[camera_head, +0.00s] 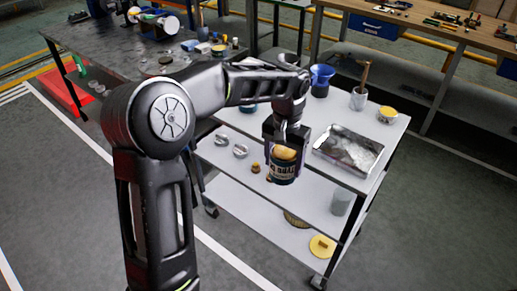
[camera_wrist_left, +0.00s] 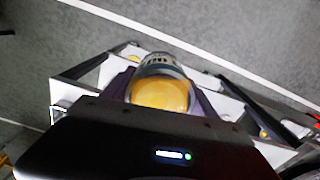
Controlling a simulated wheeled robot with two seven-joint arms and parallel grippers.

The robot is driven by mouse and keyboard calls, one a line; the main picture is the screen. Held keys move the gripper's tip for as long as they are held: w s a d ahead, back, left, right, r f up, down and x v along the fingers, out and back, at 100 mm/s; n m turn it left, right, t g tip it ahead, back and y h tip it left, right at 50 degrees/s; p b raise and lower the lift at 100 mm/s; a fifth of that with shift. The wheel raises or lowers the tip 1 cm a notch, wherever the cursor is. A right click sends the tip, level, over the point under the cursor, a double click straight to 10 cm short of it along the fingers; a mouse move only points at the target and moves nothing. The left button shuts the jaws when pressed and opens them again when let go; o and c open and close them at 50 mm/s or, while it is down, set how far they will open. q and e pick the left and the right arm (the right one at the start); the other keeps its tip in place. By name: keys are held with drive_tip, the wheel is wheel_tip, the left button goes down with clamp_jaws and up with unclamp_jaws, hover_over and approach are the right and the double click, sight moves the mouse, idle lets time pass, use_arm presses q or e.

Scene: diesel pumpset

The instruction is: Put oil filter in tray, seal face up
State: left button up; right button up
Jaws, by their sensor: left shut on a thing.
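My left gripper (camera_head: 285,147) points down and is shut on the oil filter (camera_head: 283,172), a dark can with pale lettering and a yellow-orange upper end. The filter hangs roughly upright by the cart's near side, left of and nearer than the tray. In the left wrist view, the filter (camera_wrist_left: 162,68) sits between the fingers of the gripper (camera_wrist_left: 163,88), its yellow end towards the camera. Its lower end is hidden, and I cannot tell which end carries the seal. The shallow metal tray (camera_head: 346,153) lies on the cart top and looks empty. My right gripper is not in view.
The cart (camera_head: 385,135) also holds a blue funnel-like vessel (camera_head: 321,79), a cup with a brush (camera_head: 359,98) and a yellow-topped tin (camera_head: 387,114) behind the tray. Small parts and a grey cup (camera_head: 342,202) are on its middle shelf. Workbenches stand behind.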

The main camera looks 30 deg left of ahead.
use_arm(q)
drive_tip(key=w+d+f, duration=0.1)
drive_tip(key=d+f, duration=0.2)
drive_tip(key=d, duration=0.4)
drive_tip(key=shift+d+f+m, duration=0.25)
drive_tip(key=shift+f+m, duration=0.05)
drive_tip(key=shift+f, duration=0.1)
